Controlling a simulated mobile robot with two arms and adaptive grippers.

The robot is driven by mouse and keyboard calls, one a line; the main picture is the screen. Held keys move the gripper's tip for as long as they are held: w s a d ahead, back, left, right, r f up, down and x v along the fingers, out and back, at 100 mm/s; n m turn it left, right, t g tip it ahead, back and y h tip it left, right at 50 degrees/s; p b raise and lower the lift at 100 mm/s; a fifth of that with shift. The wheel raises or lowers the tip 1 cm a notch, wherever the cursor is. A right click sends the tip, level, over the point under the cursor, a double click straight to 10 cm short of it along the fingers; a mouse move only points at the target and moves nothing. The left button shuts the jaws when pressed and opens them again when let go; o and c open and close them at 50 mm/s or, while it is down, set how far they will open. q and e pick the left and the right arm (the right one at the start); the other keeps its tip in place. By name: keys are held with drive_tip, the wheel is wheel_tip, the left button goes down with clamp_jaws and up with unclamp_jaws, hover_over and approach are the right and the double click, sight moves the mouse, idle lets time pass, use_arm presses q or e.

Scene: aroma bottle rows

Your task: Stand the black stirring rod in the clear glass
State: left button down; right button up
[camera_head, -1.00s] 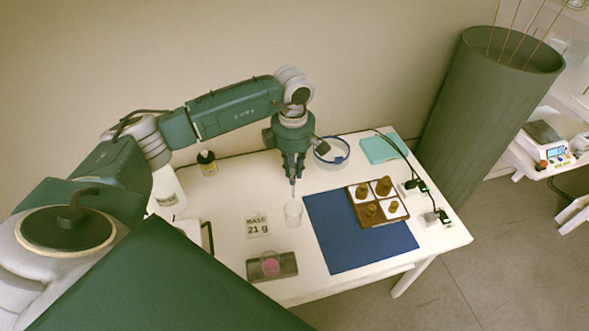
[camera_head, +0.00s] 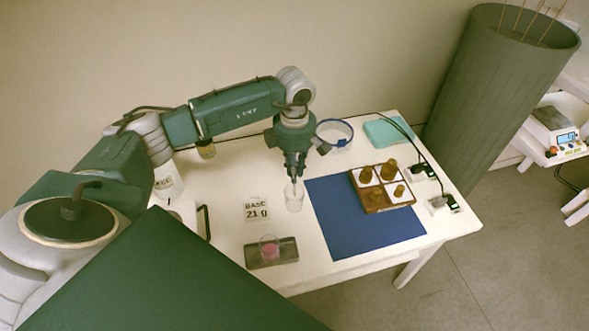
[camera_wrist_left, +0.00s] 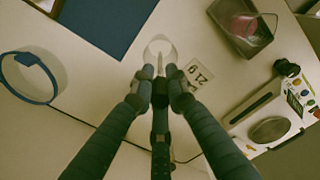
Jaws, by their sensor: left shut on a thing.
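The clear glass (camera_head: 294,201) stands on the white table, left of the blue mat. My left gripper (camera_head: 295,178) points down right over the glass's mouth. Its fingers (camera_wrist_left: 159,88) are shut on the thin stirring rod (camera_wrist_left: 160,66), of which only a short, pale-looking end shows past the fingertips. In the left wrist view this end overlaps the opening of the glass (camera_wrist_left: 160,47). I cannot tell how deep it is inside or whether it touches the glass. The rest of the rod is hidden by the gripper. My right gripper is not in view.
A card reading "BASE 21 g" (camera_head: 257,209) stands close left of the glass. A dark tray (camera_head: 285,255) with a pink-filled cup is in front. The blue mat (camera_head: 345,225) and a wooden bottle rack (camera_head: 388,205) lie right.

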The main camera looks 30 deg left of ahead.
use_arm(q)
drive_tip(key=shift+f+b, duration=1.7)
drive_tip(key=shift+f, duration=0.65)
drive_tip(key=c, duration=1.6)
unclamp_jaws()
drive_tip(key=shift+c, duration=0.2)
drive_tip(key=shift+r, duration=0.1)
wheel_tip(320, 180, up, 12)
drive_tip(key=shift+f, duration=0.1)
